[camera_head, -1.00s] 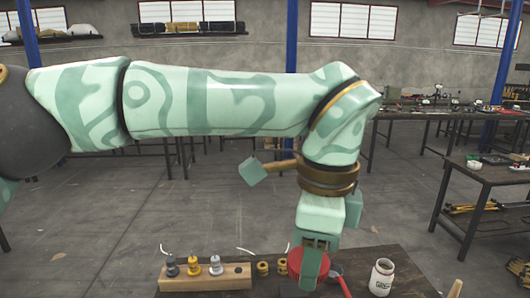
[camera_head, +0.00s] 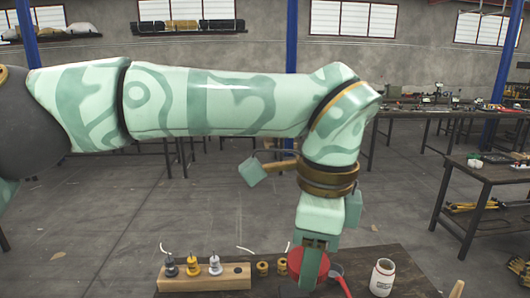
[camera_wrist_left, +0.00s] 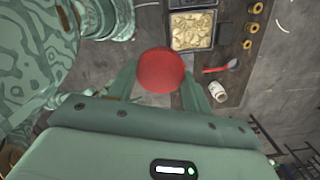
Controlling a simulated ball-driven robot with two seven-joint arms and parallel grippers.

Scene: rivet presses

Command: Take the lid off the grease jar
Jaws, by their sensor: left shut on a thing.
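My left gripper (camera_head: 312,268) is shut on the red round lid (camera_head: 324,262). In the left wrist view the lid (camera_wrist_left: 161,70) sits between the two fingers. The jar (camera_wrist_left: 218,93) also shows in the left wrist view, apart from the lid and to the right of the fingers. My right gripper is not in view.
A wooden block (camera_head: 215,283) with three upright pieces stands left on the table (camera_head: 410,262), beside brass rings (camera_head: 263,268). A red-handled scoop (camera_head: 339,273) lies between gripper and jar. The wrist view shows a tray (camera_wrist_left: 192,49) of pale contents.

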